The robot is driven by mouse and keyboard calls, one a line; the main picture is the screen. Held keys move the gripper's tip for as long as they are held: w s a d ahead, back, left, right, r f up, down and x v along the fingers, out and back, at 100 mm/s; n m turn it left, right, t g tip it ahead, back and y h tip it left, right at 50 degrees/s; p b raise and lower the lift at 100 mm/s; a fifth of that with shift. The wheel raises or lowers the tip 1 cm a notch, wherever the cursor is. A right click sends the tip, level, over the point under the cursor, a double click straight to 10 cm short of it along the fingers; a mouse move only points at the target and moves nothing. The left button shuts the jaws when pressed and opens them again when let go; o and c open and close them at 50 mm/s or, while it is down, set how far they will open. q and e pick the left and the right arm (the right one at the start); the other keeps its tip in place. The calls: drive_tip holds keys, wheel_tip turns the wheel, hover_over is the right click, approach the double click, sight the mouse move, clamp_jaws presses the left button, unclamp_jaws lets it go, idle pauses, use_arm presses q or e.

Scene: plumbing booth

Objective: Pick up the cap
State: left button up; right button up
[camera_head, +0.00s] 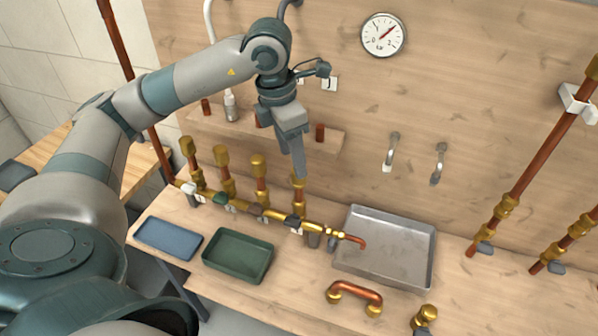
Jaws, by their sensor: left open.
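My left gripper (299,174) points down from the end of my left arm and is open. Its fingertips are at the top of the rightmost short upright pipe (298,202) on the brass manifold, and they partly hide that top. I cannot tell whether they touch it or stand in front of it. Three other uprights to the left end in brass, cap-like tops: the far left one (187,146), the second (221,156) and the third (258,163). Which piece is the cap is not clear. My right gripper is not in view.
A grey metal tray (424,262), a green tray (225,274) and a blue tray (157,251) are on the bench. A copper pipe piece (358,291) and a brass fitting (427,314) lie in front. A wooden shelf (290,134) is behind my gripper. Tall copper pipes stand at right.

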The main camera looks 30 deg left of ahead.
sight(296, 183)
use_arm(q)
drive_tip(key=shift+w+d+f+p, duration=0.15)
drive_tip(key=shift+d+f+p, duration=0.1)
drive_tip(key=shift+f+p, duration=0.5)
drive_tip(key=f, duration=0.1)
drive_tip(key=p, duration=0.1)
drive_tip(key=f, duration=0.1)
drive_tip(key=shift+w+d+f+p, duration=0.25)
drive_tip(key=shift+d+f+p, duration=0.05)
drive_tip(key=shift+p, duration=0.05)
drive_tip(key=shift+w+f, duration=0.1)
drive_tip(key=shift+f, duration=0.4)
drive_tip(key=c, duration=1.2)
